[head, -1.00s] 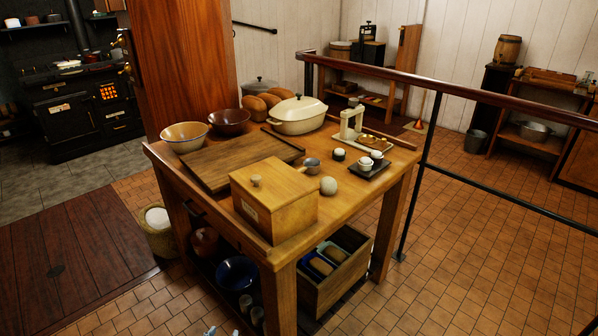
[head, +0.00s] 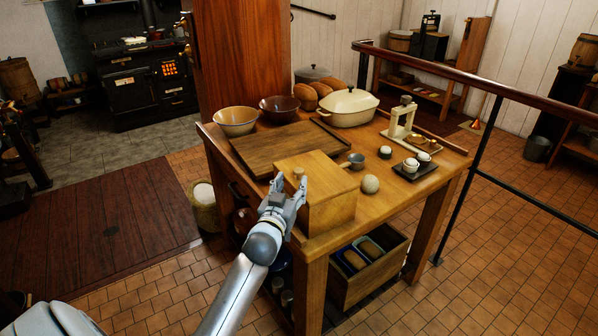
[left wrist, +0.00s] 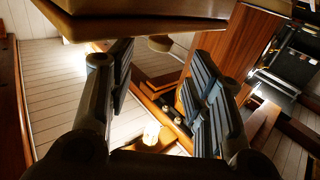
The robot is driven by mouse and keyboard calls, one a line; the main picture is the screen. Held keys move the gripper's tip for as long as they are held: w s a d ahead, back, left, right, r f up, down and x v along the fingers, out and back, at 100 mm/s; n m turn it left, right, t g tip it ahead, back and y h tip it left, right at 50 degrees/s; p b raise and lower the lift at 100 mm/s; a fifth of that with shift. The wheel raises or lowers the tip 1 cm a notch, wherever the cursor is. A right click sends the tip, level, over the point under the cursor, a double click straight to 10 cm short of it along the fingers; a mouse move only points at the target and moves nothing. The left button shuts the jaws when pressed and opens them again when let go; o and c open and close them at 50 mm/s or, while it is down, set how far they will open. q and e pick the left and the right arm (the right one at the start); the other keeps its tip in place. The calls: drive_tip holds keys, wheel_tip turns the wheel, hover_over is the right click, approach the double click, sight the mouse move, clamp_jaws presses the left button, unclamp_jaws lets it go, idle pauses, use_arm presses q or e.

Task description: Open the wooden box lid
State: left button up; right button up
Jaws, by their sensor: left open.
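The wooden box (head: 330,210) stands on the front corner of the wooden table (head: 395,195). Its flat lid (head: 318,165) lies shut on it, with a small round knob (head: 298,172) near the left edge. My left gripper (head: 289,184) is open at the box's left side, its fingertips close to the knob. In the left wrist view the lid (left wrist: 150,24) is at the top, and the knob (left wrist: 160,43) shows between the open fingers (left wrist: 161,56). I cannot tell whether they touch it. My right gripper is not in view.
A wooden tray (head: 275,148) lies behind the box. A small metal cup (head: 356,160) and a pale round ball (head: 370,184) are close on its right. A white casserole (head: 348,107), bowls and a dark plate with small pots stand farther away. A dark railing (head: 470,84) runs behind the table.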

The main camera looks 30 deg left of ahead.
sight(297, 173)
use_arm(q)
drive_tip(key=shift+p+x, duration=0.4)
drive_tip(key=shift+x, duration=2.9)
clamp_jaws()
